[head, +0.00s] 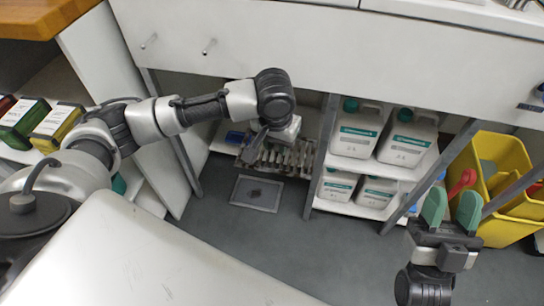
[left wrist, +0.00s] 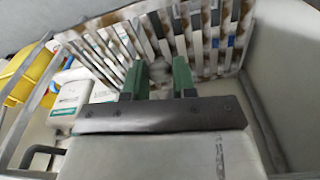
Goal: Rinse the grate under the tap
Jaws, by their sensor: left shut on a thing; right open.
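The grate (head: 283,160) is a pale slatted metal piece, seen in the head view beneath my left wrist, in front of the open space under the counter. In the left wrist view the grate (left wrist: 205,38) has brown stains on its bars. My left gripper (left wrist: 160,78) is shut on the grate with its green fingers; in the head view the arm mostly hides these fingers. My right gripper (head: 451,208) is open and empty, its green fingers apart, at the lower right. The tap cannot be made out clearly; only a cut-off white counter (head: 470,12) shows at the top right.
A square floor drain (head: 257,193) with a dark centre lies below the grate. White jugs (head: 357,130) stand on shelves right of it. A yellow bucket (head: 500,160) stands near my right gripper. Boxes (head: 55,125) sit on a left shelf. The middle floor is clear.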

